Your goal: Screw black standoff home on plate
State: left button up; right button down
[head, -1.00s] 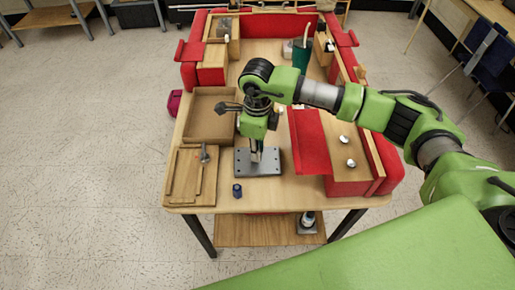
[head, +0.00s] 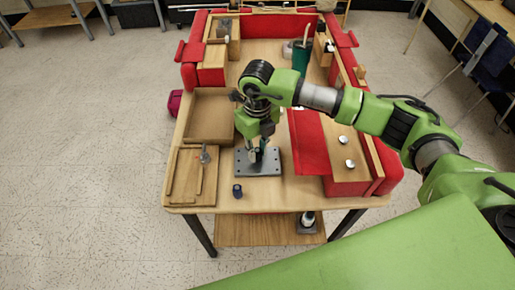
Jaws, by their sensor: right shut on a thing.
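The dark grey plate (head: 243,169) with holes along its edges lies flat on the wooden table, near its front middle. My right gripper (head: 257,156) points down over the middle of the plate. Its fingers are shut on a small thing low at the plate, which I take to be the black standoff. The standoff is mostly hidden by the fingers and too small to make out. I cannot tell how far it sits in the plate. My left gripper is not in view.
A small dark blue cylinder (head: 238,191) stands in front of the plate. A wooden board with a metal tool (head: 205,155) and an open brown tray (head: 189,117) lie left. A red panel (head: 310,143) and a wooden block with silver knobs (head: 347,178) are right.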

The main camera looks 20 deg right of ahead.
jog(key=shift+m, duration=0.9)
jog(key=m, duration=0.2)
jog(key=shift+r+m+p, duration=0.1)
jog(key=shift+m+p, duration=0.2)
jog(key=shift+p, duration=0.1)
jog(key=shift+m, duration=1)
jog(key=shift+m+p, duration=0.65)
jog(key=shift+m, duration=0.45)
jog(key=shift+m+p, duration=0.3)
jog(key=shift+m, duration=0.9)
